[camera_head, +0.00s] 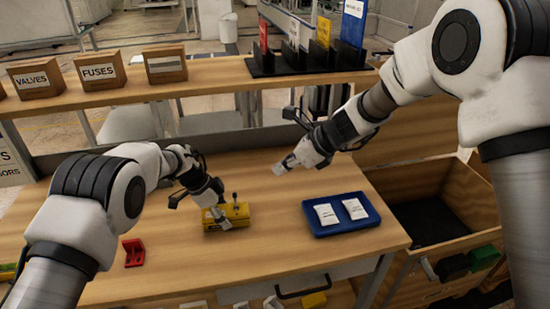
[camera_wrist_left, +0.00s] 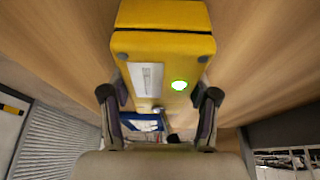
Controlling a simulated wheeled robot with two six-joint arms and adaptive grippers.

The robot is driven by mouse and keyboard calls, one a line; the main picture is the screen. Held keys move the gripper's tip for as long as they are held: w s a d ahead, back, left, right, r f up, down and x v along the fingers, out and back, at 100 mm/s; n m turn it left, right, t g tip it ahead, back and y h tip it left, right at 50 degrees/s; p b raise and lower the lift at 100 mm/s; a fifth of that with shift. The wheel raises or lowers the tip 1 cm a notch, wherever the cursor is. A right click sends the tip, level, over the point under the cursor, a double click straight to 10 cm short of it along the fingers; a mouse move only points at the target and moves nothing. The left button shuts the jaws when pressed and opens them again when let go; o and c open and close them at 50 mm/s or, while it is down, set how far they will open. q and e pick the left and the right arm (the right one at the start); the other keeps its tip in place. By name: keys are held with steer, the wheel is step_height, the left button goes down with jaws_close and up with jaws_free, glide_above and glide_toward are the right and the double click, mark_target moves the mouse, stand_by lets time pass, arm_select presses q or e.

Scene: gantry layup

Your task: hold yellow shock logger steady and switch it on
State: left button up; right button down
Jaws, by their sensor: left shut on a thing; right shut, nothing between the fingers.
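The yellow shock logger (camera_head: 238,212) lies on the wooden table, left of the blue tray. My left gripper (camera_head: 218,210) is shut on it from above.
The blue tray (camera_head: 319,232) holds two white packets. A red block (camera_head: 134,252) lies left of the logger. Behind is a shelf (camera_head: 215,76) with labelled boxes and a dark rack. An open wooden drawer (camera_head: 468,238) stands at the right. The table's front middle is clear.

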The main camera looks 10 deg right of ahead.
arm_select(q)
steer(key=o, duration=1.4)
steer(key=shift+c, duration=0.2)
